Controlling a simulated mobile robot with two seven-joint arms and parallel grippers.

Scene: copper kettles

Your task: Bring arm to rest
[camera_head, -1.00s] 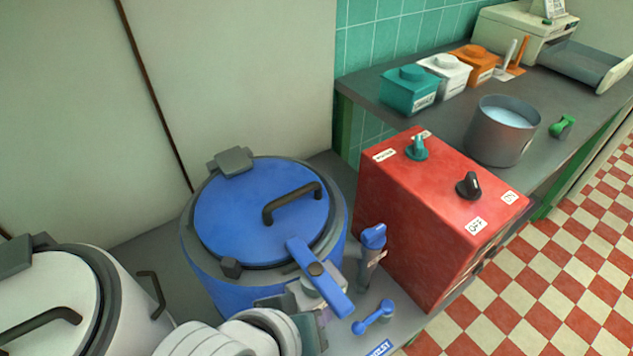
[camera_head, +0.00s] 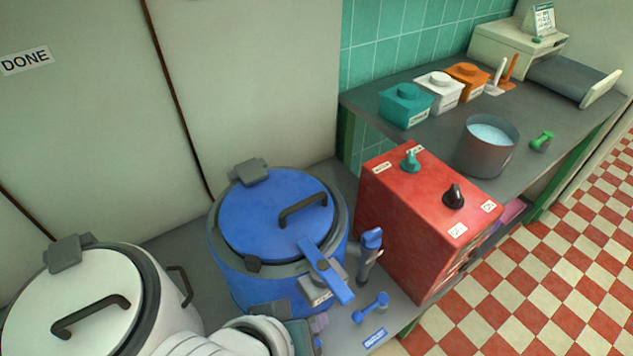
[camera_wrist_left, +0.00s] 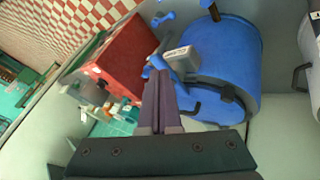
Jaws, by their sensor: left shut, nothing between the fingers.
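My left gripper (camera_head: 319,322) is low in the head view, in front of the blue kettle (camera_head: 275,215). Its white arm comes in from the bottom edge and partly hides it. In the left wrist view its two purple fingers (camera_wrist_left: 161,100) lie together, shut, with nothing between them. The blue kettle (camera_wrist_left: 232,65) stands beyond them there, with its lid down in the head view. My right gripper is in neither view.
A blue-handled grey block (camera_head: 320,290) sits on the blue kettle's front, close to my gripper. A red control box (camera_head: 420,225) stands to the right, a white kettle (camera_head: 75,300) to the left. A metal pot (camera_head: 487,150) stands on the back counter.

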